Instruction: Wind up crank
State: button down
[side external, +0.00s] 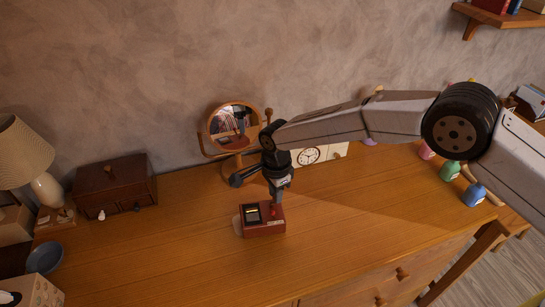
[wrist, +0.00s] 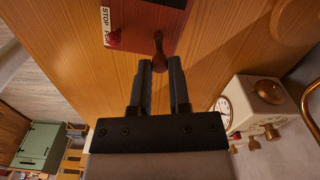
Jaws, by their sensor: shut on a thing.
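A small dark-red box (side external: 263,229) with a dark window on top stands on the wooden dresser top. In the wrist view the box (wrist: 148,18) shows a white label reading STOP and part of another word, with a red knob (wrist: 114,38) beside it. The brown crank (wrist: 158,42) sticks out from the box's edge. My gripper (wrist: 160,64) is shut on the crank's handle, whose lower end lies between the fingertips. In the side view my gripper (side external: 276,192) points down at the box's right end; the crank is hidden there.
A round mirror (side external: 235,125) and a cream clock (side external: 318,155) stand behind the box. A brown chest (side external: 115,187), a lamp (side external: 20,155) and a blue bowl (side external: 45,259) are at left. Coloured bottles (side external: 473,195) stand at right.

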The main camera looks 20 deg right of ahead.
jog(key=shift+m, duration=0.5)
jog(key=c, duration=0.6)
grip_release()
jog(key=shift+r, duration=0.1)
jog(key=shift+r, duration=3.85)
